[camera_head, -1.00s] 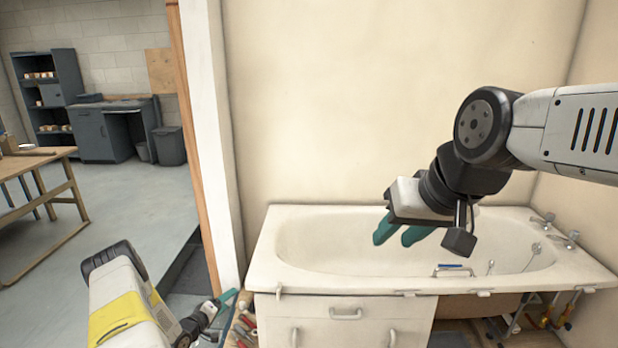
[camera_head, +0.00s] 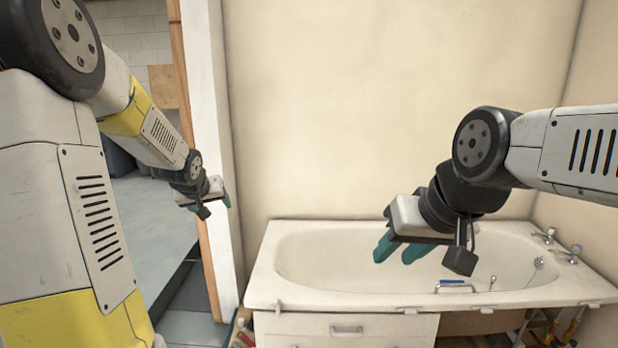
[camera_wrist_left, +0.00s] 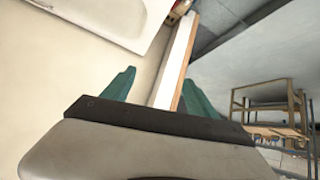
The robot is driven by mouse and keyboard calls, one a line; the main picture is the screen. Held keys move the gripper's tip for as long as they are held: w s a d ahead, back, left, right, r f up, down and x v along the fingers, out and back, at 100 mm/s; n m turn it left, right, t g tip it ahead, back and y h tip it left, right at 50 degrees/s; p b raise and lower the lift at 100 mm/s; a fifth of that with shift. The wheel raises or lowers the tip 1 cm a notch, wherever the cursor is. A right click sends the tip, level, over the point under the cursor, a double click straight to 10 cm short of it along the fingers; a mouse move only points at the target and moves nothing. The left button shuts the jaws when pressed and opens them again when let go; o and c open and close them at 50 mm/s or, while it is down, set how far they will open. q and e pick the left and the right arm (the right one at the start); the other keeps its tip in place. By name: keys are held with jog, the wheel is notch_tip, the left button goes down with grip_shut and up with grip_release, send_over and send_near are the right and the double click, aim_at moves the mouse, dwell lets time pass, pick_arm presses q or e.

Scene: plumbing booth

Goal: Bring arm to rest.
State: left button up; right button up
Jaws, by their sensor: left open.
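My left arm comes in from the left with yellow bands. My left gripper (camera_head: 226,197) is raised near the white door post, with nothing visible in it. In the left wrist view its two green fingers (camera_wrist_left: 160,92) stand apart, with the post and wall behind the gap. My right gripper (camera_head: 398,251) hangs above the bathtub, its green fingers pointing down and left. Two fingers show with a narrow gap, and nothing is seen between them.
The white bathtub (camera_head: 276,292) stands against the cream wall (camera_head: 370,100), with taps at its right end. The door post (camera_head: 207,130) stands left of the tub, close to my left gripper.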

pick_arm(q)
jog(key=s+d+r+m+g+h, duration=0.1)
jog(key=s+d, duration=0.3)
jog(key=s, duration=0.6)
jog(key=s+d+r+m+g+h, duration=0.1)
jog(key=s+d+r, duration=0.2)
jog(key=s, duration=0.7)
jog(key=s+d+r+m, duration=0.1)
jog(key=s+d+r, duration=0.2)
jog(key=s, duration=0.7)
jog(key=shift+s+d+m+g+h, duration=0.3)
jog(key=shift+s+d+g+h, duration=0.1)
jog(key=shift+d, duration=0.75)
